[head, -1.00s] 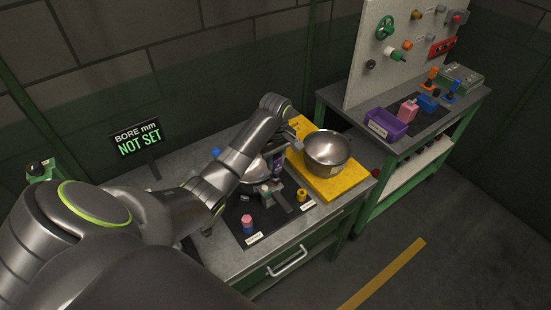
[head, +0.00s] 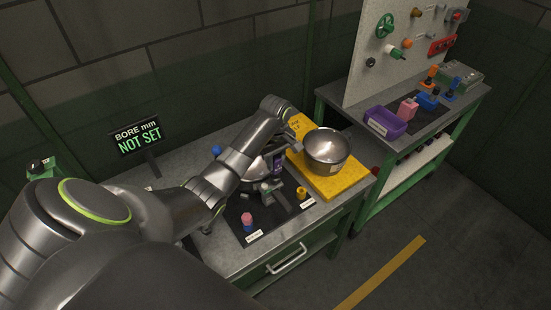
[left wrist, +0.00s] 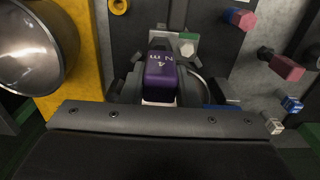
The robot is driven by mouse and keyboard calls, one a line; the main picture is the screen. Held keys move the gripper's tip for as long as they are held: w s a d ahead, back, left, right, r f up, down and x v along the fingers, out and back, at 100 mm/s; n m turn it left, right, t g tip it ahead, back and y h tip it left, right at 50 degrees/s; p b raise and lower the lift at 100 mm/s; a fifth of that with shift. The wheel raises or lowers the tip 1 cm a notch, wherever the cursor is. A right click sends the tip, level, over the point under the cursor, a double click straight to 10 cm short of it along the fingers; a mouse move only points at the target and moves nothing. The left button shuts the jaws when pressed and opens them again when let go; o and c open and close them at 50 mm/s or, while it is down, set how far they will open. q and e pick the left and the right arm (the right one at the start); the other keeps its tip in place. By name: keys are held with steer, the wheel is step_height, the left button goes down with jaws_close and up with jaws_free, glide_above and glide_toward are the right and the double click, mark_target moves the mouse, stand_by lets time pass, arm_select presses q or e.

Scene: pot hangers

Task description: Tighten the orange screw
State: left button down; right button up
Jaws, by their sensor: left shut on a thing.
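An orange knob (head: 407,44), possibly the orange screw, is on the upright panel over the far right bench, well away from my left gripper. My left gripper (head: 277,160) points down over the near bench, partly hidden by my own arm. In the left wrist view it is shut on a purple block (left wrist: 161,78), marked with a 4 and letters that read upside down. The block's purple side also shows in the head view (head: 279,163). My right gripper is not in view.
A steel bowl (head: 326,148) sits on a yellow board (head: 341,182), right of my left gripper. A pink and blue piece (head: 247,221) and a yellow piece (head: 301,193) stand on the dark mat. A purple bin (head: 386,122) is on the far bench. The display (head: 136,138) reads NOT SET.

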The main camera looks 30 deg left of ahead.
arm_select(q)
steer(key=shift+f, duration=0.35)
stand_by(0.3)
